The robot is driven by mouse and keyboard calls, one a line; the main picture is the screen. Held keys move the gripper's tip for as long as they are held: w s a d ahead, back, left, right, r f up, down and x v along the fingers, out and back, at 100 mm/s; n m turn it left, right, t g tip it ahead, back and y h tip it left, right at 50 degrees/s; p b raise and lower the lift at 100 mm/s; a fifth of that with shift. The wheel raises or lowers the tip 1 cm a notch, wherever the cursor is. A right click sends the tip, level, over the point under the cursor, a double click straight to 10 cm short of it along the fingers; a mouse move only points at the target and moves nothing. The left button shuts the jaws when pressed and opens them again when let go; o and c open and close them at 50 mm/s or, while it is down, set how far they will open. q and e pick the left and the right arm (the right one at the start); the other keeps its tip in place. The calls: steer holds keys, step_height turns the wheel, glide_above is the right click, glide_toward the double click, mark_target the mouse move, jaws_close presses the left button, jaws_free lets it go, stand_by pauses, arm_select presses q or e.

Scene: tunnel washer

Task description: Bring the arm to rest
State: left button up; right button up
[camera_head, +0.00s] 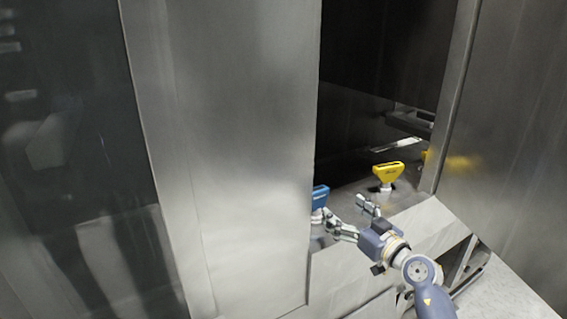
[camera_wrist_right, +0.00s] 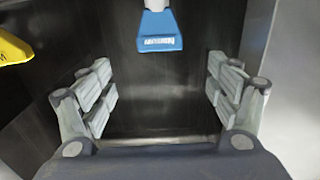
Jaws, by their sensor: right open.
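My right gripper (camera_head: 347,217) reaches in from the lower right of the head view, at the opening of the metal machine. Its fingers are spread apart with nothing between them; the right wrist view also shows both fingers (camera_wrist_right: 162,95) wide open. A blue handle (camera_head: 320,197) stands just beyond the fingers, partly hidden by the steel panel in the head view. In the right wrist view the blue handle (camera_wrist_right: 160,30) is ahead, at the top middle, apart from the fingers. My left gripper is in neither view.
A yellow handle (camera_head: 388,172) stands right of the blue one, and shows at the left edge of the wrist view (camera_wrist_right: 12,47). A tall steel panel (camera_head: 245,150) borders the opening on the left, another steel wall (camera_head: 510,130) on the right. Pale floor (camera_head: 500,290) shows at lower right.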

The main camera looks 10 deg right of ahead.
steer(key=s+d+r+m+t+h, duration=0.2)
steer(key=s+r+m+t+h, duration=0.25)
steer(key=s+h, duration=0.2)
steer(key=s+d+f+m+g+h, duration=0.5)
steer(key=s+d+f+g+h, duration=0.15)
steer(key=s+f, duration=0.3)
steer(key=s+a+f+n+g+y, duration=0.2)
steer(key=s+a+f+g, duration=0.25)
steer(key=s+f, duration=0.65)
steer(key=s+a+f+n+g+y, duration=0.5)
steer(key=s+a+f+g, duration=0.25)
steer(key=s+a, duration=0.4)
step_height(320, 180, down, 31)
steer(key=s+d+b, duration=0.1)
steer(key=s+b, duration=0.2)
steer(key=b, duration=0.3)
steer(key=s+d+f+g+b, duration=0.1)
steer(key=s+f+b, duration=0.1)
steer(key=s+f, duration=0.6)
steer(key=s+d+f+g+b, duration=0.1)
steer(key=s+d+f+b, duration=0.1)
steer(key=s+f, duration=0.7)
step_height(320, 180, down, 6)
steer(key=shift+f+n+b, duration=0.1)
steer(key=shift+n+b, duration=0.35)
